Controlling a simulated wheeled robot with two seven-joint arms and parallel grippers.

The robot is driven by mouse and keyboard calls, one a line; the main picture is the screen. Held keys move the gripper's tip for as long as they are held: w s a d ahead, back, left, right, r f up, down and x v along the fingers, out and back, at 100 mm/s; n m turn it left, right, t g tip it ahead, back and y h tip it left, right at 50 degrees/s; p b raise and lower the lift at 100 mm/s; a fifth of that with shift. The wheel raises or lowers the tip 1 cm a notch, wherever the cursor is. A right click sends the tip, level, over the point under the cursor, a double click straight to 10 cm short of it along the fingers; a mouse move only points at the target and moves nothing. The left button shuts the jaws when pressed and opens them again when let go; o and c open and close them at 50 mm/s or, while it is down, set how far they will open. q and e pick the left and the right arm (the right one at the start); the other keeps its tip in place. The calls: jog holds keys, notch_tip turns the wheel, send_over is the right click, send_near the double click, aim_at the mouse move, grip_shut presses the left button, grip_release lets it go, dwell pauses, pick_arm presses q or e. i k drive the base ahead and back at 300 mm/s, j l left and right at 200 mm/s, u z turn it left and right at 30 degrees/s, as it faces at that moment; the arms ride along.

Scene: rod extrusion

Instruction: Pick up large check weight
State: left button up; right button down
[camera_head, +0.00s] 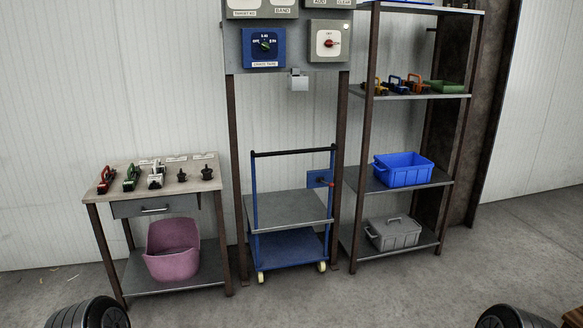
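Two small dark knobbed objects that look like check weights stand on the right part of the wooden tabletop at the left. The right one (207,174) looks larger than the left one (182,176). Both stand upright, near pale labels at the back edge. They are small in the view, so I cannot read any marking. Neither of my grippers shows. Only dark rounded parts, likely mine, show at the bottom left and bottom right.
The workbench (150,209) also holds red, green and grey clamp-like tools, with a pink tub (173,250) below. A blue cart (287,207) stands under the control panel (288,47). Shelves at right hold a blue crate (403,170) and a grey box (393,233). Floor in front is clear.

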aim_at(206, 173)
jog(key=i+l, duration=0.1)
jog(key=i, duration=0.55)
jog(key=i+l, duration=0.15)
jog(key=i, duration=0.45)
jog(key=i+l, duration=0.1)
jog(key=i, duration=0.55)
jog(key=i+l+u, duration=0.1)
jog(key=i, duration=0.55)
jog(key=i+l+u, duration=0.2)
jog(key=i, duration=0.15)
jog(key=i+l+u, duration=0.2)
jog(key=i, duration=0.15)
